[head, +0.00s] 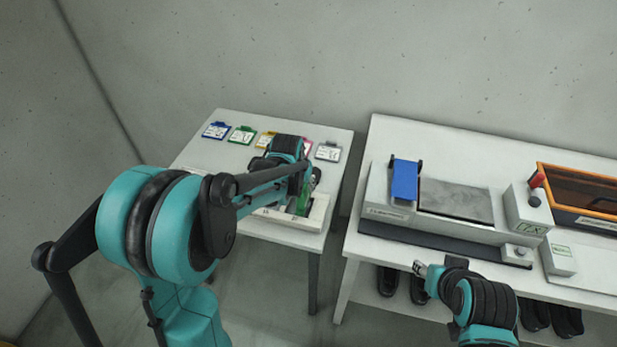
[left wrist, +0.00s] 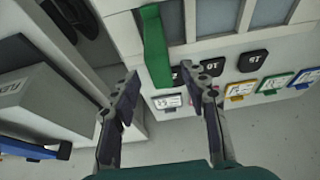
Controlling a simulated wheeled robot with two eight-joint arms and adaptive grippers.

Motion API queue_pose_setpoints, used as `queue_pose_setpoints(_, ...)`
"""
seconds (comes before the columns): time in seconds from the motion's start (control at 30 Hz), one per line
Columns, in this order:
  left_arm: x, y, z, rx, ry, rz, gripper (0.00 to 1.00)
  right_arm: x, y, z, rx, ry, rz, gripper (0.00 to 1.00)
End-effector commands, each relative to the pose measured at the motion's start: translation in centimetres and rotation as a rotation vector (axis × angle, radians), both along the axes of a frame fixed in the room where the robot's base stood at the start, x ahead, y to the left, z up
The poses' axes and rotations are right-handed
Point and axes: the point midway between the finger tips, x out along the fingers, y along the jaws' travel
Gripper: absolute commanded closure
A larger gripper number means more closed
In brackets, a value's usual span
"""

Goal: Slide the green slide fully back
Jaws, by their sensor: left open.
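The green slide (left wrist: 154,45) shows in the left wrist view as a long green bar along the edge of a white tray with grey compartments (left wrist: 213,22). In the head view the green slide (head: 304,198) is partly hidden by my left arm. My left gripper (left wrist: 159,76) is open, its two fingers either side of the slide's lower end in the picture. I cannot tell how far apart in depth they are, and no contact is clear. My right gripper (head: 419,268) is by the front of the right table, small and seen from the side.
Coloured tags, such as a blue one (head: 216,130) and a grey one (head: 328,151), lie along the back of the left table (head: 250,120). The right table (head: 440,142) holds a press-like machine with a blue part (head: 404,180) and an orange-framed box (head: 585,192). A gap separates the tables.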

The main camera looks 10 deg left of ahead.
Motion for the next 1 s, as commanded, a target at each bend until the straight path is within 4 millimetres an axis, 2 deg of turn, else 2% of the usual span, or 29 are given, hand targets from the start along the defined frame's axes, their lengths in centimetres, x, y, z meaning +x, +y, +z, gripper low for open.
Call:
queue_pose_setpoints(0.5, 2.7, -0.1, -6.6, 0.0, 0.0, 0.0, 0.55, 0.0, 0.0, -2.4, 0.0, 0.0, 0.0, 0.6)
queue_pose_setpoints(0.67, 3.0, -0.1, -7.3, 0.0, 0.0, 0.0, 0.55, 0.0, 0.0, -2.6, 0.0, 0.0, 0.0, 0.6)
queue_pose_setpoints(0.9, 3.0, -0.1, -7.3, 0.0, 0.0, 0.0, 0.55, 0.0, 0.0, -2.5, 0.0, 0.0, 0.0, 0.6)
queue_pose_setpoints(1.0, 3.0, -0.1, -7.3, 0.0, 0.0, 0.0, 0.82, 0.0, 0.0, -2.5, 0.0, 0.0, 0.0, 0.6)
